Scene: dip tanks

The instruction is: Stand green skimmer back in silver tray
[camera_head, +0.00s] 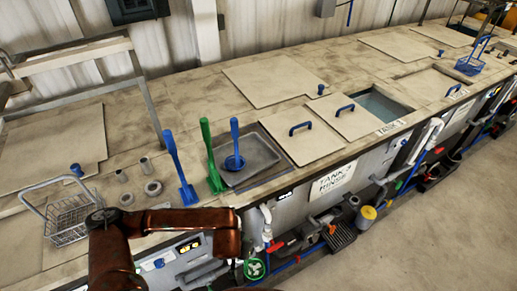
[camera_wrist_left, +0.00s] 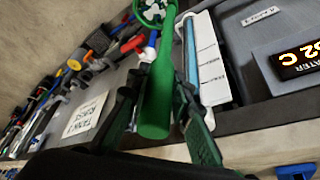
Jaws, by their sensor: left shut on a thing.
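My left gripper (camera_wrist_left: 158,92) is shut on the handle of the green skimmer (camera_wrist_left: 157,105). In the left wrist view the handle runs away from me to a green ring that looks like its head. In the head view a green ring (camera_head: 254,269) shows low in front of the tank, just below my brown left arm; my fingers are hidden there. My right gripper is not in view.
A green paddle (camera_head: 207,148) and a blue paddle (camera_head: 176,160) stand upright left of the tray. A wire basket (camera_head: 68,222), small grey cylinders and rings lie further left. Lids with blue handles (camera_head: 301,130) lie to the right. Pipes and valves line the tank front.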

